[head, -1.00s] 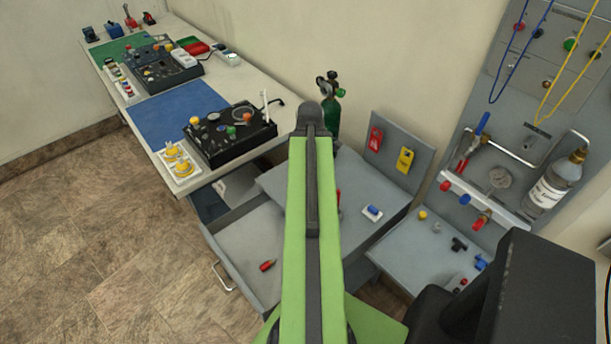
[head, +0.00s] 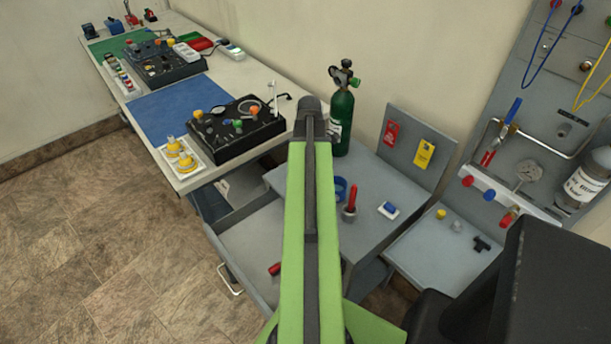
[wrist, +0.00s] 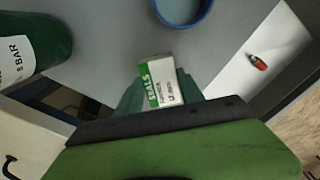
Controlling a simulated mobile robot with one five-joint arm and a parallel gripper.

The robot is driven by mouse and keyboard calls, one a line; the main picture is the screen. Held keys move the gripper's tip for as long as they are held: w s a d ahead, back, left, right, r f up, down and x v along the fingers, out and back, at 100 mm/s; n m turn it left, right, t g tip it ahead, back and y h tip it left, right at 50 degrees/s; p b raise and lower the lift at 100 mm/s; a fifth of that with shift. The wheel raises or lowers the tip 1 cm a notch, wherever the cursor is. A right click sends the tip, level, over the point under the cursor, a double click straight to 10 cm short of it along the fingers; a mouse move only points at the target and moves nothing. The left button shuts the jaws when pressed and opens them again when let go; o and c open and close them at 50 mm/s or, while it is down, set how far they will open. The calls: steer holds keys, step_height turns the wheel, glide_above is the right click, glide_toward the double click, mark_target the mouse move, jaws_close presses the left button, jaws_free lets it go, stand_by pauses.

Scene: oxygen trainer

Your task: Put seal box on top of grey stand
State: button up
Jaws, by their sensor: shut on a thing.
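The seal box (wrist: 161,81), small and white with a green "SEALS" band, is between the jaws of my gripper (wrist: 160,92) in the wrist view. My gripper is shut on it, over a grey surface. In the head view my own arm hides the gripper and box. The likely grey stand (head: 378,232) is the grey top right of my arm, bearing several items; its surface also shows in the wrist view (wrist: 110,45). I cannot tell the box's height above it.
A green cylinder (head: 342,118) stands at the stand's back. A blue ring-shaped container (wrist: 183,12), a red-handled tool (head: 350,200) and a small blue-and-white item (head: 388,209) are on the top. An open drawer (head: 243,245) holds a red item (head: 275,268). A workbench (head: 200,92) is at left.

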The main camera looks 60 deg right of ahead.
step_height(320, 180, down, 3)
steer(key=shift+r+b, duration=0.1)
steer(key=shift+b, duration=0.55)
steer(key=shift+w+a+r, duration=0.15)
steer(key=shift+f, duration=0.3)
steer(key=o, duration=1.4)
steer(key=shift+r, duration=0.1)
steer(key=shift+r, duration=0.1)
step_height(320, 180, up, 12)
steer(key=p, duration=1.2)
steer(key=shift+r, duration=0.1)
